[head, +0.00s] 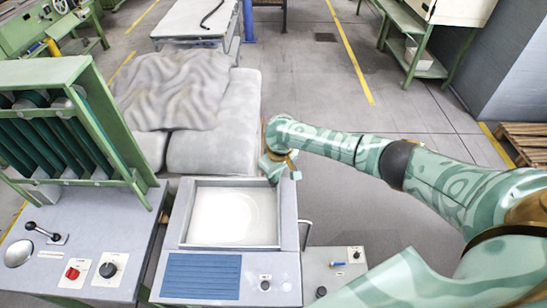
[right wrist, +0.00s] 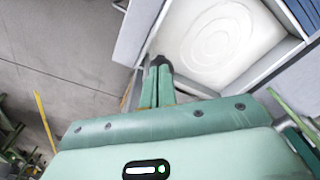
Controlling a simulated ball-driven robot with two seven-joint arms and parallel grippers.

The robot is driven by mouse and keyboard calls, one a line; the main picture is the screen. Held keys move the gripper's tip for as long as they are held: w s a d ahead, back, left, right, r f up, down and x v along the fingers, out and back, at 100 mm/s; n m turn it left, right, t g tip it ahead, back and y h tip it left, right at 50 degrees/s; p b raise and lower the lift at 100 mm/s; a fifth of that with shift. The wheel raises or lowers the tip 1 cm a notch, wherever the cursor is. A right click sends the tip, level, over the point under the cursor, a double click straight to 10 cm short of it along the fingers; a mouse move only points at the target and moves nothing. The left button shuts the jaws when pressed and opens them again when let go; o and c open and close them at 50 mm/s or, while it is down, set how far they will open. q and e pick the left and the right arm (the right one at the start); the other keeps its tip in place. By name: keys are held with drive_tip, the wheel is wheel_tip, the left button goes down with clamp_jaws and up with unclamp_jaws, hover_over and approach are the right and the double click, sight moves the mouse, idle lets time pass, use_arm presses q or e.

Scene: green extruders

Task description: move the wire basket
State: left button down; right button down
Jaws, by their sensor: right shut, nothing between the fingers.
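I cannot make out a wire basket in either view. My right gripper (head: 273,177) is shut and empty, at the far right corner of a square open-topped box (head: 289,215) with a pale floor bearing round ring marks. In the right wrist view, the closed fingertips (right wrist: 160,62) show beside the box's wall, with the pale floor (right wrist: 215,35) beyond them. I cannot tell whether the fingertips touch the wall. My left gripper is not in view.
A green slatted machine (head: 75,130) and a control panel (head: 75,265) stand at the left. A padded grey platform (head: 225,130) with a crumpled cloth (head: 170,88) lies behind the box. Open floor (head: 340,130) is at the right; a wooden pallet (head: 525,140) lies farther right.

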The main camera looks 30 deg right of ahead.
drive_tip(key=p, duration=0.1)
drive_tip(key=s+p, duration=0.1)
drive_tip(key=s+r+p, duration=0.1)
drive_tip(key=shift+s+d, duration=0.2)
drive_tip(key=shift+d, duration=0.15)
wheel_tip(320, 180, up, 16)
drive_tip(key=s+p, duration=0.1)
drive_tip(key=p, duration=0.4)
drive_tip(key=shift+s+d+r, duration=0.15)
drive_tip(key=shift+s+d, duration=0.1)
drive_tip(key=shift+a, duration=0.1)
